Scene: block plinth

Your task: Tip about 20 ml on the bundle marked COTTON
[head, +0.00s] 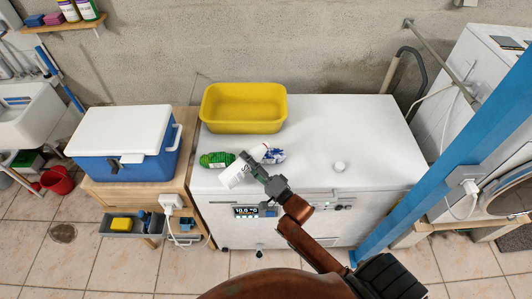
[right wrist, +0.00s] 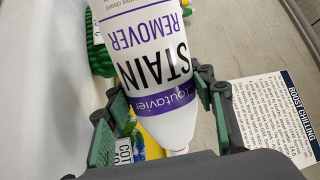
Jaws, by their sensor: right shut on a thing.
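My right gripper (head: 256,168) is shut on a white bottle (head: 234,175). In the right wrist view the bottle (right wrist: 158,65) reads STAIN REMOVER, upside down, and sits between both fingers. It is tilted, with its narrow reddish tip (right wrist: 178,150) toward the bottom of that view. A blue and white bundle (head: 276,156) lies on the white chest lid, beside the tip end of the bottle. A partly hidden label (right wrist: 124,152) reads COT. A green bundle (head: 215,159) lies left of the bottle; its label is not readable. No liquid stream is visible. My left gripper is not in view.
A yellow basin (head: 243,109) stands behind the bundles on the white chest (head: 360,130). A blue cooler (head: 126,143) stands left. A blue post (head: 440,140) rises at right. The lid's right half is mostly clear.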

